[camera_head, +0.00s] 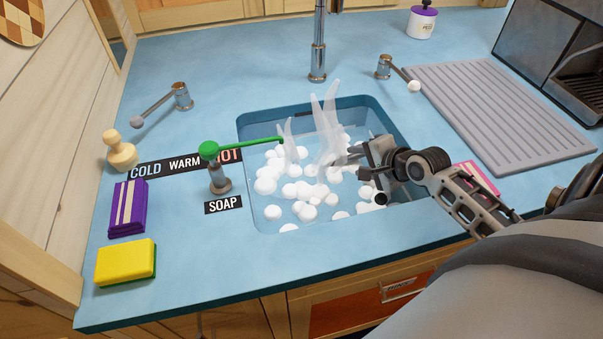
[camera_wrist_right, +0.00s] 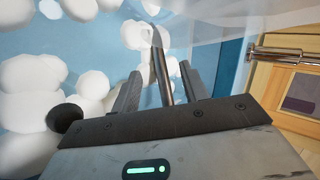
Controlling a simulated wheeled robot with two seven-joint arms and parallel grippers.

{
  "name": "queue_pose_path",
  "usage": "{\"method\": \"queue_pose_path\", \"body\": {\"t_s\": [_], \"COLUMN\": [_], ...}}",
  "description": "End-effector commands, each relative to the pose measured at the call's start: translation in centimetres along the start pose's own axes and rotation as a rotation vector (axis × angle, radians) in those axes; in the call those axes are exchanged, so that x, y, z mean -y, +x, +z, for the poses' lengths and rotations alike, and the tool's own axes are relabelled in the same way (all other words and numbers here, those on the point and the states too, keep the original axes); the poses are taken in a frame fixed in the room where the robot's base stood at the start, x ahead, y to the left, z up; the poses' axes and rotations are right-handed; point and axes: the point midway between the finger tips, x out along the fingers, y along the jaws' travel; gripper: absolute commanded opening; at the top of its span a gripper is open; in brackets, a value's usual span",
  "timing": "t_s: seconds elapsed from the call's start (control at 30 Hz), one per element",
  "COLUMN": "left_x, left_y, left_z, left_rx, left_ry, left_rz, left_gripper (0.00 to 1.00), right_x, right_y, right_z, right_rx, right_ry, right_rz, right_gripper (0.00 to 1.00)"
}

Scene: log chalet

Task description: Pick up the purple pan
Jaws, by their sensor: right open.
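I cannot make out a purple pan in either view; white foam covers much of the sink. My right gripper (camera_head: 345,155) reaches in from the right over the sink (camera_head: 243,130), above the foam (camera_head: 300,190). In the right wrist view my right gripper (camera_wrist_right: 160,85) is open, its two fingers apart. A thin grey metal rod (camera_wrist_right: 162,65) shows between the fingers; what it belongs to is unclear, and I cannot tell whether it touches them. My left gripper is not in view.
A tall tap (camera_head: 318,50) stands behind the sink, with steam rising in front. A green-topped soap lever (camera_head: 210,150) stands left of it. A purple pack (camera_head: 127,208) and yellow sponge (camera_head: 125,262) lie at left. A ribbed drainboard (camera_head: 490,110) lies right.

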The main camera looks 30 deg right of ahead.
Motion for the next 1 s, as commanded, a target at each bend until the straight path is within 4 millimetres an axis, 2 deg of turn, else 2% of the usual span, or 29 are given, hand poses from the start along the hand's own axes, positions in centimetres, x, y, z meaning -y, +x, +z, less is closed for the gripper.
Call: {"method": "queue_pose_path", "body": {"t_s": [0.3, 0.6, 0.77, 1.0], "left_x": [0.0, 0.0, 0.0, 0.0], "left_y": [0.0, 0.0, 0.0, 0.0], "left_z": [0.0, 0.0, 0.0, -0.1], "left_rx": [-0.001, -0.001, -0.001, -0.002], "left_ry": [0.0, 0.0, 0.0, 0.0], "left_rz": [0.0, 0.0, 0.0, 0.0], "left_gripper": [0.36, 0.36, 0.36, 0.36], "right_x": [-0.1, -0.1, -0.1, -0.1], "right_y": [4.3, 4.9, 4.8, 4.8], "right_z": [0.3, 0.4, 0.4, 0.4], "right_rx": [-0.001, 0.0, 0.0, 0.0], "right_ry": [0.001, -0.001, 0.0, 0.0], "right_rz": [0.0, 0.001, 0.001, 0.001], "right_gripper": [0.44, 0.44, 0.0, 0.0]}}
